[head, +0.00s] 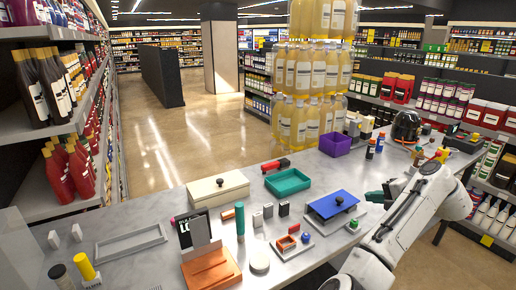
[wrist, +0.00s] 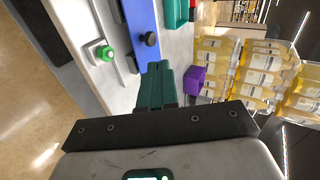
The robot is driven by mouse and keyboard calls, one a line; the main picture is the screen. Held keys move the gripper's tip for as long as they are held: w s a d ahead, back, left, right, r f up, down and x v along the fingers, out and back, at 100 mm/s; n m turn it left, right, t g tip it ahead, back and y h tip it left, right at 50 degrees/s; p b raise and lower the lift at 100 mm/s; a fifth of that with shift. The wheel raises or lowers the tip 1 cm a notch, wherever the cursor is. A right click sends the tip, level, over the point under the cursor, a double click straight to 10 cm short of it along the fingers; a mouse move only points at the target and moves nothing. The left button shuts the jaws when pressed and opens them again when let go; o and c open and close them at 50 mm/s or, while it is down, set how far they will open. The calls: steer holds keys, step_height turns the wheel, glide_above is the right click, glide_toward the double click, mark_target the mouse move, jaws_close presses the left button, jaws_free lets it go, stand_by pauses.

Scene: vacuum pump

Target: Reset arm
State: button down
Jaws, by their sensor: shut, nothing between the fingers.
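My white arm reaches in from the right of the head view over the counter. My gripper (head: 378,197), with dark green fingers, is just right of the blue plate with a black knob (head: 330,206). In the wrist view the gripper's fingers (wrist: 164,72) lie together with nothing between them. The blue plate (wrist: 142,20) is ahead of them, and its black knob shows near the fingertips. A green button (wrist: 104,52) on a pale base is to the left of the plate; it also shows in the head view (head: 353,224).
A purple bin (head: 335,144), a teal tray (head: 288,182) and a cream lidded box (head: 218,188) stand on the counter (head: 150,205). An orange holder (head: 210,270) and several small items crowd the front. Stacked yellow bottles (head: 300,75) rise behind. The floor beyond is clear.

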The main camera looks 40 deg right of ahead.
steer(key=s+a+f+n+g+y, duration=0.1)
steer(key=a+f+n+g, duration=0.2)
steer(key=a+f+n, duration=0.5)
steer(key=s+a+f+n+g+y, duration=0.1)
steer(key=a+f+n+g, duration=0.4)
steer(key=a, duration=0.7)
steer(key=s+a+f+n, duration=0.2)
steer(key=s+a+f, duration=0.1)
steer(key=a, duration=0.4)
steer(key=s+a+f+n+g, duration=0.1)
steer(key=s+a+f+n, duration=0.1)
steer(key=s+a, duration=0.3)
steer(key=s+a+f+n+g, duration=0.1)
steer(key=s+a+f+n, duration=0.1)
steer(key=a, duration=0.7)
steer(key=shift+s+a+f+n+y, duration=0.15)
steer(key=shift+s+f+n+y, duration=0.25)
steer(key=shift+s+f, duration=0.55)
steer(key=c, duration=1.8)
jaws_free()
steer(key=shift+c, duration=0.2)
